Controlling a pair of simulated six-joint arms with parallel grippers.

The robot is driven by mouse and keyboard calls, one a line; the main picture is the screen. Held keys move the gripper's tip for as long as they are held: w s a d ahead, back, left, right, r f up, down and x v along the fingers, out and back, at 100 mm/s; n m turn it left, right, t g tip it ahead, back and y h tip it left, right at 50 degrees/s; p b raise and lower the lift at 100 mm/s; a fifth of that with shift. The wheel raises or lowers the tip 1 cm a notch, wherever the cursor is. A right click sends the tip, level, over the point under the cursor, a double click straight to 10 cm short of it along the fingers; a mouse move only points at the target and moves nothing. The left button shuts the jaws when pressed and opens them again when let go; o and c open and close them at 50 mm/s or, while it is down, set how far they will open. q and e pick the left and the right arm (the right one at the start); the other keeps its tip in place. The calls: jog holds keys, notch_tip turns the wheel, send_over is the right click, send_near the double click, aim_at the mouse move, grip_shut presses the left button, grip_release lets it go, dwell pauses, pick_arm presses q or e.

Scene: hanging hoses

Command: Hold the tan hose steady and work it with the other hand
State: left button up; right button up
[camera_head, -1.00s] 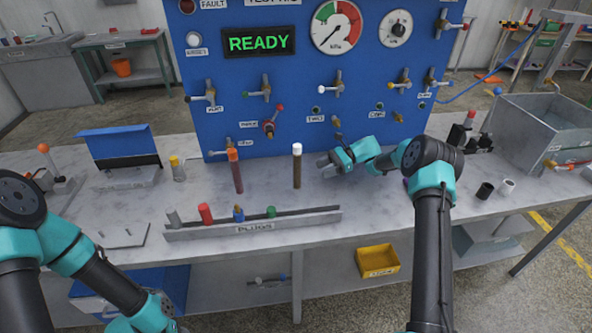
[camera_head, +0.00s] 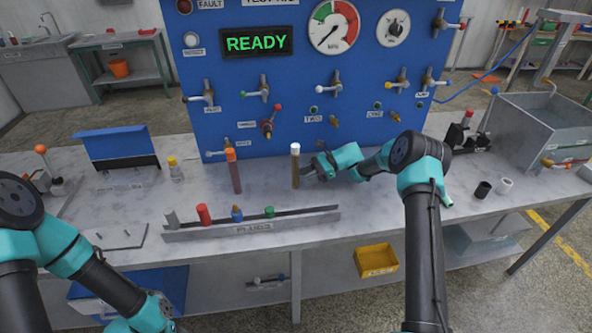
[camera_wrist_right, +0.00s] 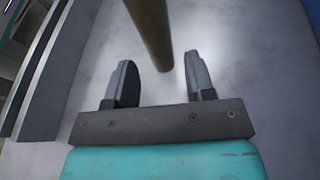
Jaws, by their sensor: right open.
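The tan hose (camera_head: 296,168), with a white upper end, hangs upright in front of the blue panel. My right gripper (camera_head: 311,171) is just to the right of the hose's lower part, jaws open. In the right wrist view the hose (camera_wrist_right: 151,30) comes down from the top, and its lower end appears between the tips of the two open fingers (camera_wrist_right: 160,80). I cannot tell whether either finger touches it. My left arm enters at the lower left of the head view; its gripper is not visible.
A red-brown hose (camera_head: 235,172) with an orange top hangs to the left. The plug rack (camera_head: 250,230) with several coloured plugs stands in front. The blue panel (camera_head: 300,110) with valves rises behind. Black and white caps (camera_head: 483,190) sit at the right.

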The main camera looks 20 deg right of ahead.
aim_at(298, 179)
jog(key=shift+x, duration=1.85)
jog(key=shift+c, duration=0.5)
jog(key=c, duration=0.5)
